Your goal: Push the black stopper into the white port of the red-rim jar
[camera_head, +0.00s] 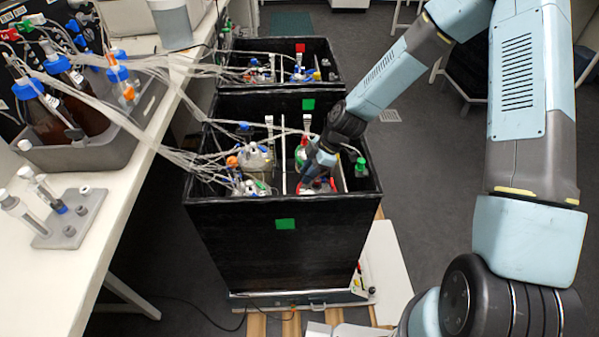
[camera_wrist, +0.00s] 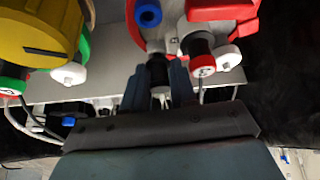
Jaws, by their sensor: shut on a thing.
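The red-rim jar (camera_head: 318,187) stands in the front right compartment of the near black box, partly hidden by my arm. In the wrist view its red-rimmed top (camera_wrist: 222,10) fills the upper middle, with a blue port, a black fitting and white caps on it. My gripper (camera_wrist: 158,85) is shut on the black stopper (camera_wrist: 158,72), which sits between the grey fingers at the near edge of the jar top. The white port is not clearly visible at the stopper's end, so I cannot tell whether they touch. In the head view the gripper (camera_head: 322,162) reaches down into the box.
A yellow-topped vessel (camera_wrist: 38,35) with green and white fittings is close at the left in the wrist view. Other jars with tubing (camera_head: 255,157) fill the left compartment. A white bench (camera_head: 120,195) with bottles and a grey rack (camera_head: 75,225) lies left.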

